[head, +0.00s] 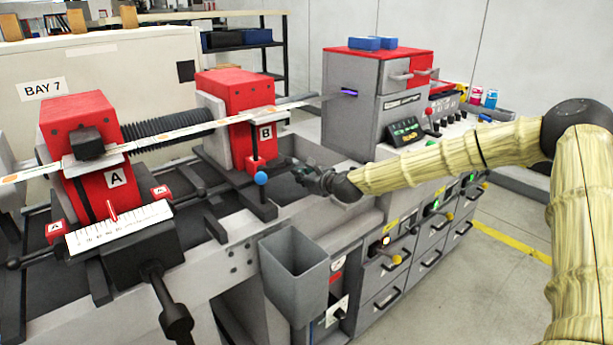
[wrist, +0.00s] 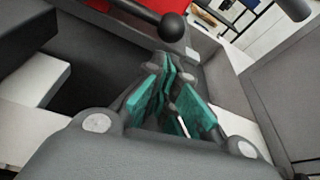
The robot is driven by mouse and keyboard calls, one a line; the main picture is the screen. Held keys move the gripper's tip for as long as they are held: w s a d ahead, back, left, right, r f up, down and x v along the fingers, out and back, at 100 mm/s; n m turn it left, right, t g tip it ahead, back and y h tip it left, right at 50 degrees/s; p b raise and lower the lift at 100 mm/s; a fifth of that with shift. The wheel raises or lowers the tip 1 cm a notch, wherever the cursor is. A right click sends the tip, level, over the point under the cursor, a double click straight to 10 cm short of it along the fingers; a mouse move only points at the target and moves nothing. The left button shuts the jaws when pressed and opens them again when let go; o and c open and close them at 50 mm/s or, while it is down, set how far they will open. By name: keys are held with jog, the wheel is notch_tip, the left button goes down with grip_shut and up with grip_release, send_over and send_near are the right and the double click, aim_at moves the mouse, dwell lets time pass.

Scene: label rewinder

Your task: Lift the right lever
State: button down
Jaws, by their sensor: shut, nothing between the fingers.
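The red block B (head: 239,95) stands on the grey machine bed in the head view, with a small knob with a blue ball (head: 261,179) at its front. A dark lever with a black ball end (wrist: 172,26) shows at the top of the wrist view, just beyond my fingertips and apart from them in the picture. Whether it is the right lever I cannot tell for sure. My gripper (head: 303,170) is right of block B, pointing left, and is shut and empty. Its teal-padded fingers (wrist: 166,68) are together in the wrist view.
Red block A (head: 85,140) and a white scale (head: 118,227) are at the left. A label strip (head: 185,132) spans the blocks. A grey bin (head: 294,272) hangs below my gripper. A grey cabinet with a red top (head: 372,110) stands behind my forearm, beside a control panel.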

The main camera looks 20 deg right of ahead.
jog(key=shift+p+x, duration=0.3)
jog(key=shift+x, duration=1.35)
jog(key=shift+r, duration=0.1)
jog(key=shift+d+r+b, duration=0.1)
jog(key=shift+r+b, duration=0.1)
jog(key=shift+b, duration=0.1)
